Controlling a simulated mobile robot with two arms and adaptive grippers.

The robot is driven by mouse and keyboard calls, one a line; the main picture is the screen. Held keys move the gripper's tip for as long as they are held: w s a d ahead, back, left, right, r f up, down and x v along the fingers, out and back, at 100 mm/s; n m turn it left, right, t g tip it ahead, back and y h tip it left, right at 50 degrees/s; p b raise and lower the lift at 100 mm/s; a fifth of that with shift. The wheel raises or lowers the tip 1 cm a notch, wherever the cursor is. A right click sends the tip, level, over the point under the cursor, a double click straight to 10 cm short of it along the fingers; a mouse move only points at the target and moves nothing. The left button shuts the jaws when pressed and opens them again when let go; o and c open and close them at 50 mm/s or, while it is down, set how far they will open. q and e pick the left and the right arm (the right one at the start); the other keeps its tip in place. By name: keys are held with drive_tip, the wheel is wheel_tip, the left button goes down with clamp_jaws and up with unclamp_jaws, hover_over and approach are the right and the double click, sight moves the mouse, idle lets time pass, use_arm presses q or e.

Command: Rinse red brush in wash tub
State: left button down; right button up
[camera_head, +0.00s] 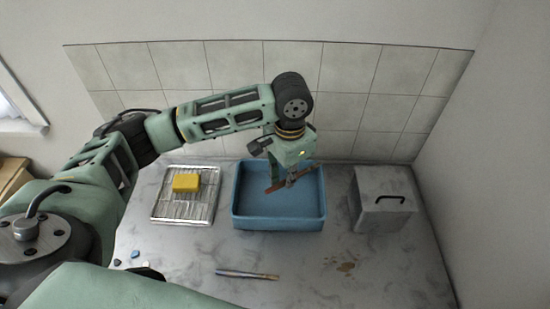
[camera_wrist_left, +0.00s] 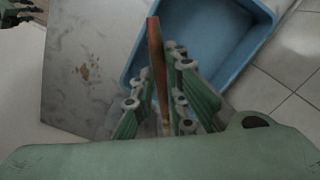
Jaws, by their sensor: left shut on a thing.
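The red brush (camera_head: 274,189) is held over the blue wash tub (camera_head: 279,223) in the head view. My left gripper (camera_head: 290,181) is shut on it, and the brush lies tilted across the jaws. In the left wrist view the brush (camera_wrist_left: 156,58) sticks out between the fingers of my left gripper (camera_wrist_left: 170,95), with the tub (camera_wrist_left: 203,35) beyond it. The brush appears to be above the tub's rim, but its exact height is hard to tell. My right gripper is not in view.
A wire rack (camera_head: 184,208) with a yellow sponge (camera_head: 186,183) stands left of the tub. A grey box with a handle (camera_head: 380,205) stands at the right. A tiled wall (camera_head: 370,75) closes the back.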

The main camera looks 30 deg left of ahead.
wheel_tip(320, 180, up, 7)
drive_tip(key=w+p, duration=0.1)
drive_tip(key=p, duration=0.5)
use_arm(q)
drive_tip(key=w+a+f+m+b, duration=0.1)
drive_tip(key=a+f+m+b, duration=0.1)
drive_tip(key=f, duration=0.2)
drive_tip(key=w+a+f+m+b, duration=0.1)
drive_tip(key=a+f+m+b, duration=0.1)
drive_tip(key=f+b, duration=0.1)
drive_tip(key=w+a+f+m+b, duration=0.1)
drive_tip(key=a+f+m+b, duration=0.1)
drive_tip(key=f, duration=0.3)
drive_tip(key=shift+w+a+f+b, duration=0.25)
drive_tip(key=shift+w+f+b, duration=0.05)
drive_tip(key=shift+f, duration=0.1)
wheel_tip(320, 180, down, 3)
drive_tip(key=b, duration=0.3)
drive_tip(key=shift+f+b, duration=0.65)
drive_tip(key=shift+b, duration=0.2)
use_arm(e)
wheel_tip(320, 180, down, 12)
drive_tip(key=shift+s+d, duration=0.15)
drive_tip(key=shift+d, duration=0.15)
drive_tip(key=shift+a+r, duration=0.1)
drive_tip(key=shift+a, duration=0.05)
use_arm(q)
drive_tip(key=shift+r, duration=0.15)
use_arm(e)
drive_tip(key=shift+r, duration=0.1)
